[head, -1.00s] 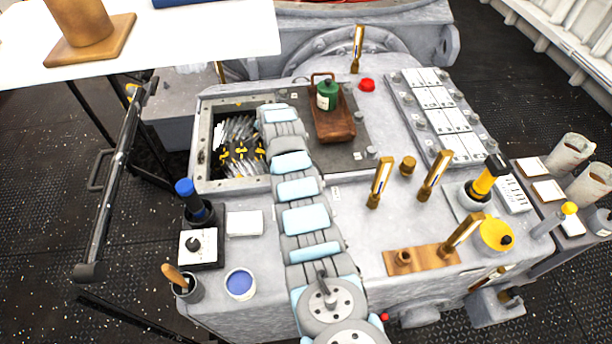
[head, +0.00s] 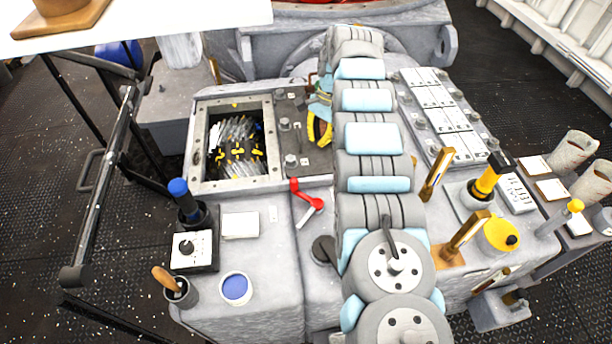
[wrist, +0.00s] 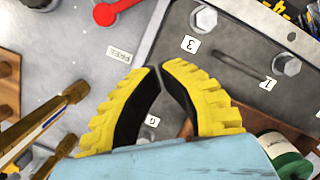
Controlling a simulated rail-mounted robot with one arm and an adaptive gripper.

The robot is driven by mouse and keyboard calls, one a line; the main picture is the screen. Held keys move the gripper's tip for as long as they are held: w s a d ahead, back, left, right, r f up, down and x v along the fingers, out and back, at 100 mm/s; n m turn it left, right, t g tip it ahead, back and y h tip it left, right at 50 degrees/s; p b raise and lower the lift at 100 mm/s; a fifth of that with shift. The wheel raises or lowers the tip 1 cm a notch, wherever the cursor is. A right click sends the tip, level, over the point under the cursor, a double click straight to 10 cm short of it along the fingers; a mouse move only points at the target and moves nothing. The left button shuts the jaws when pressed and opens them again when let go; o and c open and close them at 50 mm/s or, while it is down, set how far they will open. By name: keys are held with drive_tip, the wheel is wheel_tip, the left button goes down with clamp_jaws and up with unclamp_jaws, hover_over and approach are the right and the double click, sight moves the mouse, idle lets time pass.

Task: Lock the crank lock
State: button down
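A small red crank lever (head: 315,204) sits on the grey deck, just right of the open bin and in front of the dark bolted plate. I take it for the crank lock. Its arm points up and left in the head view. In the wrist view its red round end (wrist: 105,14) is at the top edge, partly cut off. A label that seems to read "FREE" (wrist: 121,56) lies near it. My gripper (wrist: 160,68) hangs over the plate edge with its yellow fingertips nearly meeting and nothing between them. It is apart from the lever.
The dark plate (wrist: 230,50) carries bolts and number labels. A green bottle (wrist: 284,155) is close to my gripper. Upright brass handles (head: 436,174) stand to the right.

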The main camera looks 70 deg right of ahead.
sight(312, 177)
drive_tip(key=shift+s+a+r, duration=0.15)
drive_tip(key=shift+s+r, duration=0.15)
drive_tip(key=shift+s, duration=0.1)
drive_tip(key=shift+w+a+f+p, duration=0.1)
drive_tip(key=shift+f+p, duration=0.05)
drive_tip(key=shift+p, duration=0.4)
drive_tip(key=p+x, duration=0.3)
drive_tip(key=x, duration=0.6)
drive_tip(key=shift+a+f+p, duration=0.1)
drive_tip(key=shift+f+p, duration=0.2)
drive_tip(key=shift+f, duration=0.05)
drive_tip(key=shift+w+a+r+p, duration=0.2)
drive_tip(key=shift+a+p, duration=0.1)
drive_tip(key=shift+p, duration=0.45)
drive_tip(key=shift+a+f+p, duration=0.1)
drive_tip(key=shift+a+p, duration=0.55)
drive_tip(key=shift+p, duration=0.1)
drive_tip(key=shift+w+a+p, duration=0.2)
drive_tip(key=shift+a, duration=0.25)
drive_tip(key=shift+w+a+p, duration=0.2)
drive_tip(key=shift+a, duration=0.25)
